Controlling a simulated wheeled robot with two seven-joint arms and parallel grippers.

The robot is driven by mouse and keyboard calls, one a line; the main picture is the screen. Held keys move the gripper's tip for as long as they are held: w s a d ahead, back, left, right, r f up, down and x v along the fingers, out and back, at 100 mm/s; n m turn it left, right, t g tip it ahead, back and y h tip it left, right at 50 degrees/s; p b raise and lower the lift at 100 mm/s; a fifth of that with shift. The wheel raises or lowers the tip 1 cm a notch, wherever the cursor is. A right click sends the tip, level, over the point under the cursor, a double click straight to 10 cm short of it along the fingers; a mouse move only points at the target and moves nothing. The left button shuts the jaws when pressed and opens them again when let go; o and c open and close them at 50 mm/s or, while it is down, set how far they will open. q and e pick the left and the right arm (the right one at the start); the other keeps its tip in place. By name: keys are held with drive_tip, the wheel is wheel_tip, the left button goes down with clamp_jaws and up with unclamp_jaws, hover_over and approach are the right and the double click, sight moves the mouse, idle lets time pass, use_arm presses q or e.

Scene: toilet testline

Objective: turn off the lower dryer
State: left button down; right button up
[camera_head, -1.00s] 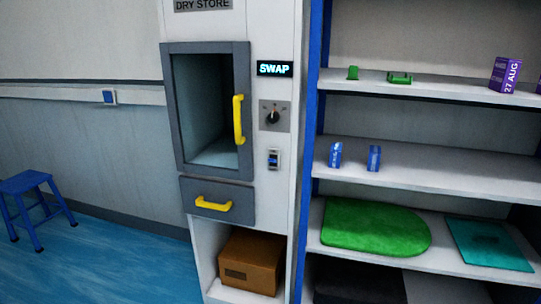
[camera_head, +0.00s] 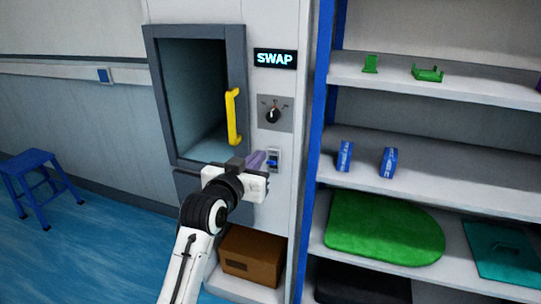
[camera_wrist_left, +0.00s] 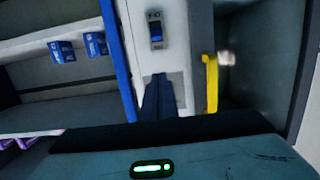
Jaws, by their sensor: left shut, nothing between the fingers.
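The dryer is a white cabinet (camera_head: 285,30) with a grey-framed window and a yellow handle (camera_head: 233,117). A small rocker switch with a blue face (camera_head: 273,160) sits on its panel, below a black rotary knob (camera_head: 272,115) on a grey plate. My left gripper (camera_head: 259,158) is shut and empty, its fingertips beside the switch in the head view. In the left wrist view the shut fingers (camera_wrist_left: 158,96) are in front of the panel, partly hiding the grey plate, and the switch (camera_wrist_left: 155,32) is apart from them. Contact cannot be told. My right gripper is not in view.
A display (camera_head: 275,58) reads SWAP. A brown box (camera_head: 251,255) sits in the open bay below. Shelves with a blue post (camera_head: 318,120) stand close on the right. A blue stool (camera_head: 38,185) stands at left.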

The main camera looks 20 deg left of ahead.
sight(275, 141)
use_arm(q)
drive_tip(key=shift+s, duration=0.1)
drive_tip(key=w, duration=0.3)
drive_tip(key=w+f, duration=0.1)
drive_tip(key=w, duration=0.6)
drive_tip(key=shift+d+f, duration=0.2)
drive_tip(key=shift+f, duration=0.1)
drive_tip(key=shift+s+f+p, duration=0.2)
drive_tip(key=shift+s+f, duration=0.15)
drive_tip(key=shift+f, duration=0.25)
drive_tip(key=shift+s+f+p, duration=0.2)
drive_tip(key=shift+s+f, duration=0.1)
drive_tip(key=shift+f, duration=0.3)
drive_tip(key=shift+s+f, duration=0.35)
drive_tip(key=shift+f, duration=0.25)
